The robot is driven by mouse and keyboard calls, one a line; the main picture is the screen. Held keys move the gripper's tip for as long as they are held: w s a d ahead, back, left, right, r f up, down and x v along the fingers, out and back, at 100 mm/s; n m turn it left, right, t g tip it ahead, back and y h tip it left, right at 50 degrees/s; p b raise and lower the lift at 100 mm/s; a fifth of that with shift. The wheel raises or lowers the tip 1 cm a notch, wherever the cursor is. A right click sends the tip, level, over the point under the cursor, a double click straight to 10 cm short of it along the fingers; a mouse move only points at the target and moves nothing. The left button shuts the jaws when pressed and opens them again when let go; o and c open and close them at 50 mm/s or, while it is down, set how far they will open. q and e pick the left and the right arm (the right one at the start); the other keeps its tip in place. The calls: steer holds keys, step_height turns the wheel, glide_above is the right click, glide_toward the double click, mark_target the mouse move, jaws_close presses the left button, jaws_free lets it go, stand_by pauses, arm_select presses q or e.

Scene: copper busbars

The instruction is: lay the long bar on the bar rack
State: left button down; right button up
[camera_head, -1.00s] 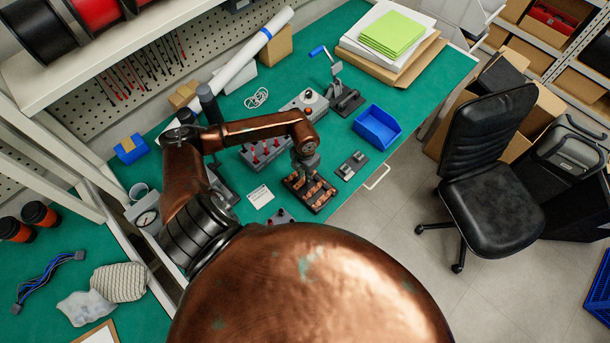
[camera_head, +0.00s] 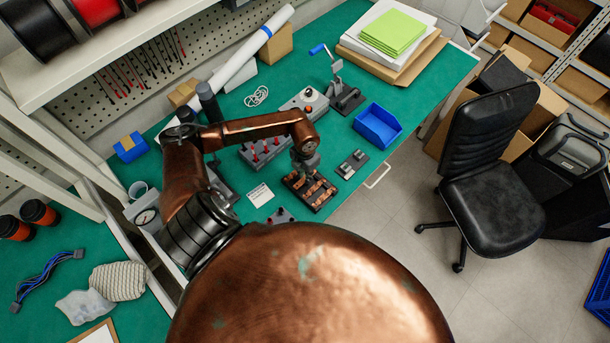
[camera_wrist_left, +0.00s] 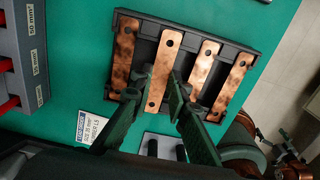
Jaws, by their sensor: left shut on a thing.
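A black rack (camera_head: 319,209) with several copper bars lies on the green bench in the head view. In the left wrist view the rack (camera_wrist_left: 200,29) holds bars side by side, and the long bar (camera_wrist_left: 168,50), second from the left, reaches furthest. My left gripper (camera_head: 306,172) points down over the rack. In the left wrist view its fingers (camera_wrist_left: 157,84) stand on either side of the long bar, shut on it. The bar appears still down among the others; any gap beneath it is hidden.
A grey plate with two small blocks (camera_head: 352,165) sits right of the rack, and a blue bin (camera_head: 377,127) behind it. A box with red levers (camera_head: 262,151) and a white label card (camera_head: 260,195) are to the left. Bare bench lies between bin and papers.

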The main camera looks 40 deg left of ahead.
arm_select(q)
steer(key=shift+f, duration=0.1)
steer(key=shift+f, duration=0.1)
steer(key=shift+f+b, duration=0.35)
steer(key=shift+b, duration=0.05)
steer(key=c, duration=1.8)
jaws_free()
steer(key=shift+o, duration=0.2)
steer(key=shift+r, duration=0.15)
